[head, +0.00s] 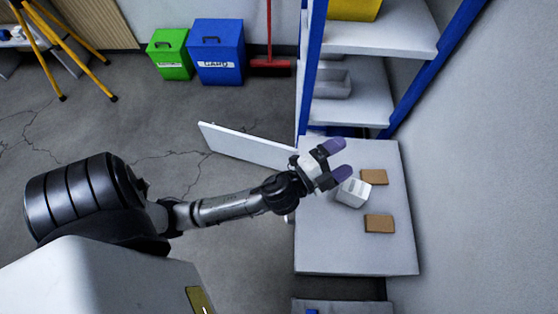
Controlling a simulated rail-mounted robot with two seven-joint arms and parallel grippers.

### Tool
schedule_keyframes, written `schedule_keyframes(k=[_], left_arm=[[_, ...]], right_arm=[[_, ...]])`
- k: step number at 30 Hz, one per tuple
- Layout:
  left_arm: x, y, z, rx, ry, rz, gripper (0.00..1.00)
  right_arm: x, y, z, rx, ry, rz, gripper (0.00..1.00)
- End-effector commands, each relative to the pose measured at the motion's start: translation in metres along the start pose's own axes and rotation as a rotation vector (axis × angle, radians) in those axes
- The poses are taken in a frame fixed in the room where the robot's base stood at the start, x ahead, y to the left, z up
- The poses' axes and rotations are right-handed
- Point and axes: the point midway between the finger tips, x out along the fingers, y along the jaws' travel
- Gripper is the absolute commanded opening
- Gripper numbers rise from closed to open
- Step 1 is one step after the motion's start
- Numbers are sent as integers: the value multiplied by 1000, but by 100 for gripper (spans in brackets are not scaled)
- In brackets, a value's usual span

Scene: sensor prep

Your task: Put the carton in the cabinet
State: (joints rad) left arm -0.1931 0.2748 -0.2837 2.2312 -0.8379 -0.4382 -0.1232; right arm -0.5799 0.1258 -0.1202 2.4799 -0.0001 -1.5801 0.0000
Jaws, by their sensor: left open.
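The white carton (352,193) sits on the light grey top of what looks like the cabinet (345,253), between and to the left of two brown blocks. A white panel (245,146), apparently the cabinet's open door, sticks out to the left from its side. The inside of the cabinet is hidden from this view. My left gripper (342,159) is open, with its purple fingers apart, and appears just above and beyond the carton in the picture. Whether it touches the carton I cannot tell. My right gripper is not in view.
Two brown blocks (374,177) (379,223) lie on the top. A blue-framed shelf (360,103) with a grey bin (332,84) and a yellow box (354,8) stands behind. Green (170,57) and blue (217,54) bins stand at the back wall. The floor to the left is clear.

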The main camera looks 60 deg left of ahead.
Motion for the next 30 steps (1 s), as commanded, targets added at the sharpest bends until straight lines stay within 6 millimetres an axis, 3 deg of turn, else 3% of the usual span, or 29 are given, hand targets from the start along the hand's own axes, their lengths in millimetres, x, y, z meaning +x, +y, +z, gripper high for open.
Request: schedule_keyframes(k=[3, 6, 10, 15, 18, 21, 30], left_arm=[[-42, 27, 47, -262, -330, 155, 85], [-87, 55, 72, -440, -580, 305, 85], [-148, 85, 84, -609, -843, 499, 85], [-209, 104, 78, -732, -1068, 701, 85], [-230, 109, 74, -765, -1142, 776, 87], [-242, 111, 71, -783, -1179, 818, 96], [-246, 111, 70, -787, -1193, 833, 100]], right_arm=[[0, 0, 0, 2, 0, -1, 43], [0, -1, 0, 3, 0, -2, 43], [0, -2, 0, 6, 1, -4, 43], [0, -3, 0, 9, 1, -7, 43], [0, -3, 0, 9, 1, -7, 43], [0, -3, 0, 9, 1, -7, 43], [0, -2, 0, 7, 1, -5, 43]])
